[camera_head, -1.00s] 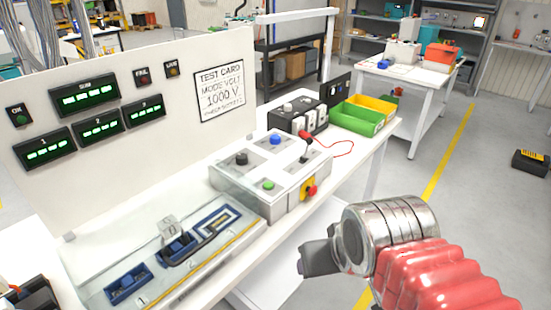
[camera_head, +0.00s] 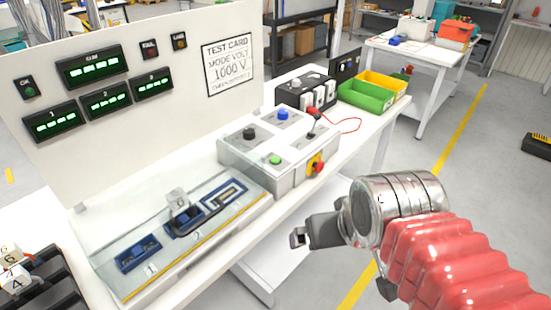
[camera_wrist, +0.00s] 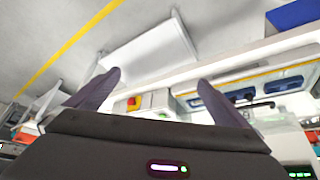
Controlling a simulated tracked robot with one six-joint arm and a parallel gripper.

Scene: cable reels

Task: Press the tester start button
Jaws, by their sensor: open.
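The tester control box (camera_head: 293,178) is a grey box on the white bench in the head view. Which one is the start button cannot be read. My gripper (camera_head: 302,237) is in front of the bench, right of and below the box, apart from it. In the wrist view its two fingers (camera_wrist: 155,85) are spread with nothing between them, and the box (camera_wrist: 157,102) shows beyond.
A clear-covered fixture (camera_head: 185,230) with blue slots stands left of the box. A test panel (camera_head: 130,90) with green displays rises behind. Green (camera_head: 368,98) and yellow (camera_head: 385,84) bins stand at the bench's far end. Open floor (camera_head: 470,220) lies right of the bench.

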